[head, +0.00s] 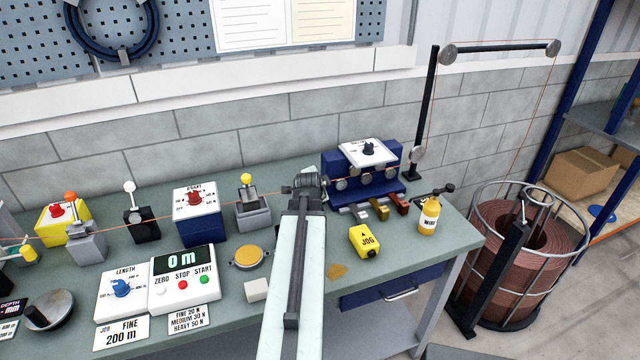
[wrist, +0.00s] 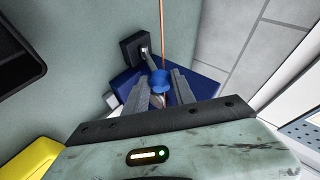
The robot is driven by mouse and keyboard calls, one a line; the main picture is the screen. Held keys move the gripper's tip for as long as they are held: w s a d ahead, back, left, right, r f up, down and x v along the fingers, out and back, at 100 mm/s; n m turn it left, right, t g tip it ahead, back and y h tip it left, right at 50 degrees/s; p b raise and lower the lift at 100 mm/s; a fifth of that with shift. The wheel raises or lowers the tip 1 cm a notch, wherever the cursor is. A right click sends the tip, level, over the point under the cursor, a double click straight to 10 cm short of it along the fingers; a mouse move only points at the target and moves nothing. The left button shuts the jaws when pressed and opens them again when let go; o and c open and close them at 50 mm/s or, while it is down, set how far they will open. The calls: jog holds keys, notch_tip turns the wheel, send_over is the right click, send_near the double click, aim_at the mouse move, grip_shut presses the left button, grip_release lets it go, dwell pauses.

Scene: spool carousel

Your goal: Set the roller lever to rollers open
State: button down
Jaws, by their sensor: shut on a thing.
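The roller lever's blue ball knob (wrist: 160,82) shows in the wrist view, between the two grey fingers of my gripper (wrist: 163,92). The fingers are closed on it. Its short stem runs to a black bracket (wrist: 134,48) at the upper left. A blue base (wrist: 207,82) lies beneath. In the head view my gripper (head: 306,182) is just left of the blue roller block (head: 337,180), which carries several grey rollers and a white dial panel (head: 362,152). My arm hides the lever there, and I cannot read its setting.
A thin copper wire (wrist: 163,20) runs past the knob. The yellow JOG box (head: 364,241) and a yellow bottle (head: 429,216) stand right of my arm. A grey lever stand (head: 252,213) is to the left. A spool basket (head: 530,255) stands beyond the bench's right end.

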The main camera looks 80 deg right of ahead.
jog(key=shift+s+a+f, duration=0.1)
jog(key=shift+a+f, duration=0.1)
jog(key=c, duration=1.1)
grip_release()
